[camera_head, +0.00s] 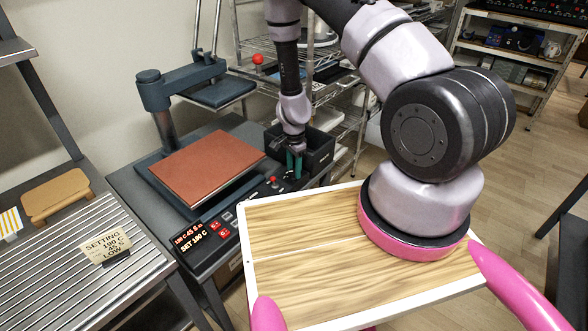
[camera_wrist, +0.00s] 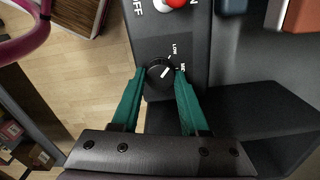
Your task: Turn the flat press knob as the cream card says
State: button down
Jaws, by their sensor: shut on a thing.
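The black press knob (camera_wrist: 157,76) is on the dark panel in the wrist view, with a white mark slanting to the upper right. Labels "LOW" and "ME…" stand beside it; which one the mark meets is hard to tell. My gripper (camera_wrist: 160,72) has its teal fingers shut on the knob, one on each side. In the head view my gripper (camera_head: 294,160) reaches down at the press's right end, and the knob is hidden there. The cream card (camera_head: 106,245) on the slatted rack reads "SETTING", a temperature, a time and "LOW".
The flat press (camera_head: 205,168) has a red-brown pad and a raised arm. Its display (camera_head: 197,240) is lit. A red ball switch (camera_wrist: 175,2) sits above the knob. A black bin (camera_head: 318,150) stands close beside my gripper. A wooden-topped tray (camera_head: 300,215) lies in front.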

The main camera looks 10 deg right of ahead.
aim_at(294, 171)
jog(key=shift+n, duration=0.3)
jog(key=shift+c, duration=2.1)
grip_release()
notch_tip(294, 171, up, 11)
jog(key=shift+f, duration=0.1)
